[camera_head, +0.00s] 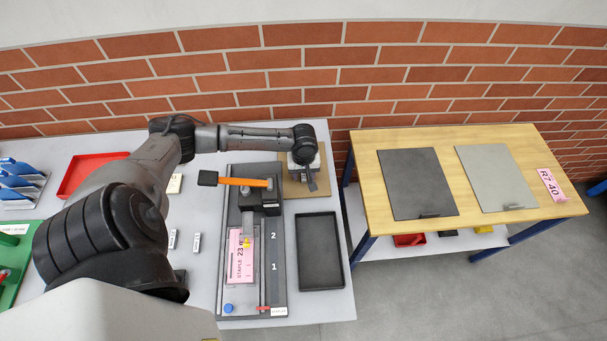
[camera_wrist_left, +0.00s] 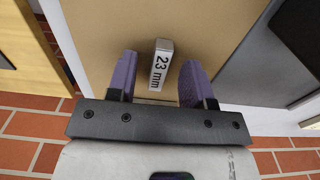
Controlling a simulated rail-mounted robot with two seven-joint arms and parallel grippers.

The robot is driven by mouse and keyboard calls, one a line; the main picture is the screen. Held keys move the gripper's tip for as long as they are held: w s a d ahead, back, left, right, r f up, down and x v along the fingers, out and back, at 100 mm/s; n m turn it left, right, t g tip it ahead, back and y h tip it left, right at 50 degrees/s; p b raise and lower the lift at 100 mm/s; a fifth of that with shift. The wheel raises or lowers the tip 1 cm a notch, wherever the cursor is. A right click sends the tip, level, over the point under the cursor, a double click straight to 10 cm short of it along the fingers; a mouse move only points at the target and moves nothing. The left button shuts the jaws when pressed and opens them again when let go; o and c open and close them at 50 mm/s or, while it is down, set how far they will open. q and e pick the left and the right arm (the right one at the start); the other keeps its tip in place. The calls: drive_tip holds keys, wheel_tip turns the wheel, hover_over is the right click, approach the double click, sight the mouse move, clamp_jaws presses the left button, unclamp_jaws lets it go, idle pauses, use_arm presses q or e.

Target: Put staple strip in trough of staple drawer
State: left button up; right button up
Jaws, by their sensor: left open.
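My left gripper (camera_head: 311,181) hangs over the tan board (camera_head: 291,188) at the back of the white table, right of the stapler. In the left wrist view its purple fingers (camera_wrist_left: 158,66) are open. A small pale block marked "23 mm" (camera_wrist_left: 160,68), which looks like the staple strip, shows between them with a gap on both sides. Whether the fingertips are level with it I cannot tell. In the head view the arm hides it. The black stapler (camera_head: 270,202) has an orange handle (camera_head: 245,182). The grey drawer (camera_head: 248,222) seems to extend towards the front; its trough is not clear.
A pink "STAPLE 23" card (camera_head: 236,265) lies beside the drawer. A black tray (camera_head: 319,252) stands right of the stapler. Small labelled pieces (camera_head: 196,242) lie left of it. A red tray (camera_head: 92,172) is at the back left. A wooden table (camera_head: 447,175) stands apart at right.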

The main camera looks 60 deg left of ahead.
use_arm(q)
drive_tip(key=shift+f, duration=0.2)
drive_tip(key=shift+c, duration=0.2)
clamp_jaws()
drive_tip(key=shift+r, duration=0.1)
